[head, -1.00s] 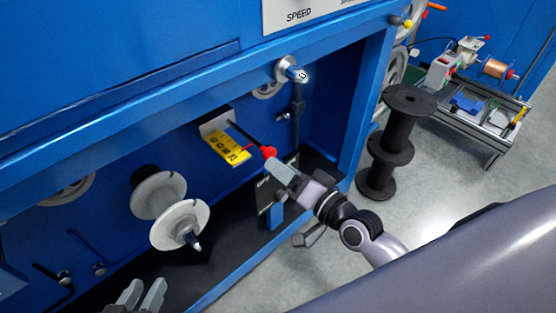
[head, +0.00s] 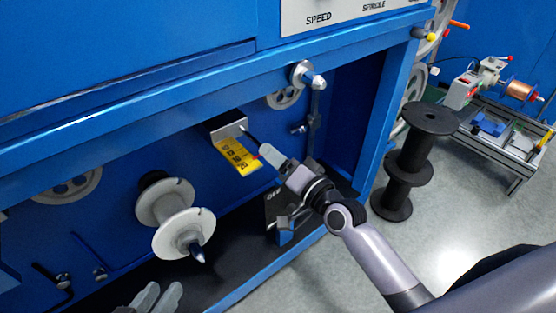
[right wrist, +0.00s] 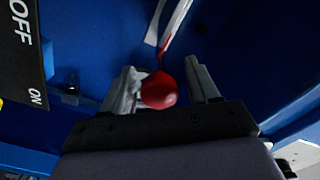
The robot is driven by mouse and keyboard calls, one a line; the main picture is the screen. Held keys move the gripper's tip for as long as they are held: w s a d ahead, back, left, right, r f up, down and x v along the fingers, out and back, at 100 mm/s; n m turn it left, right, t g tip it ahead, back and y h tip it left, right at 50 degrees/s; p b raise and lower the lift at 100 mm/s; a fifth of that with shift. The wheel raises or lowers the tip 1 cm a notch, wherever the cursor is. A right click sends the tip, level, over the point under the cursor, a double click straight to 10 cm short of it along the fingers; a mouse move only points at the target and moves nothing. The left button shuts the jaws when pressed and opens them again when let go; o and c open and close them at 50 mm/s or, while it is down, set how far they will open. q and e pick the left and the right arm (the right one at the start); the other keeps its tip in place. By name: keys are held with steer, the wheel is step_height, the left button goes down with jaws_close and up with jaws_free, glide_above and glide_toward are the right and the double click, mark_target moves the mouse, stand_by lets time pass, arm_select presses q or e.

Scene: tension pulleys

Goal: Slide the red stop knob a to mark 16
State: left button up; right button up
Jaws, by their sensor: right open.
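The red stop knob (right wrist: 160,91) is a round red ball on a thin red stem in the right wrist view. It sits between the two fingers of my right gripper (right wrist: 163,76), which is open around it. In the head view my right gripper (head: 270,154) hides most of the knob. The yellow scale plate (head: 236,157) hangs below a grey bracket, just left of that gripper; its numbers are too small to read surely. My left gripper (head: 157,298) is at the bottom edge of the head view, empty, with its fingers apart.
A white flanged spool (head: 176,218) stands out from the blue back panel on the left. A black ON/OFF plate (right wrist: 24,45) is close to the right gripper. The blue frame post (head: 378,115) and a black spool stack (head: 413,160) are to the right.

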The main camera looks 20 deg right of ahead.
jaws_close()
steer(key=shift+x, duration=1.35)
jaws_free()
